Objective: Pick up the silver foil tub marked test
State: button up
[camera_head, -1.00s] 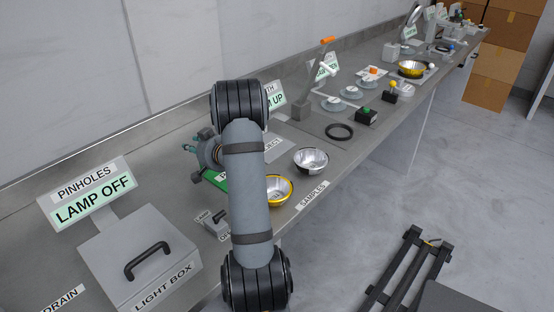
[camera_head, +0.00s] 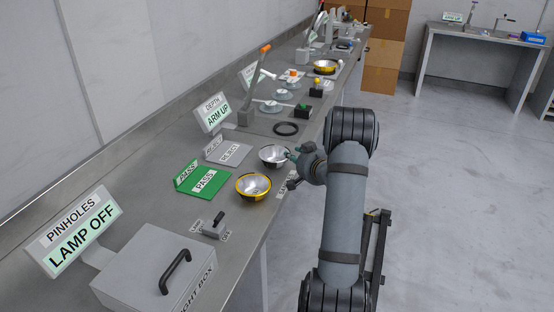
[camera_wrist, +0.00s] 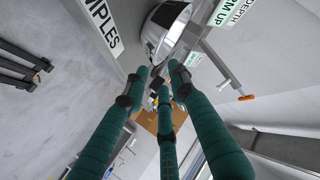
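A silver foil tub (camera_head: 273,154) sits on the bench beside the grey REJECT pad. It also shows at the top of the wrist view (camera_wrist: 160,30). No test mark is readable on it. A second silver tub (camera_head: 253,185) with a yellow rim stands nearer, beside the green PASS pad (camera_head: 203,181). My gripper (camera_head: 292,156) is at the right side of the plain silver tub, by the bench's front edge. In the wrist view its three green fingers (camera_wrist: 159,75) are spread with a gap between the tips. The tub is beyond the tips, not between them. Contact cannot be told.
The light box (camera_head: 155,270), a small lamp switch (camera_head: 216,224) and the PINHOLES sign (camera_head: 75,234) are at the near end. A black ring (camera_head: 286,128) and a lever press (camera_head: 250,100) stand beyond the tubs. Open floor lies right of the bench.

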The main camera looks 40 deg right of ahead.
aim_at(274, 158)
jog(key=p+x, duration=0.1)
jog(key=x, duration=0.5)
jog(key=shift+w+f+p, duration=0.1)
jog(key=shift+w+p, duration=0.1)
jog(key=shift+p, duration=0.1)
jog(key=shift+c, duration=0.6)
grip_shut()
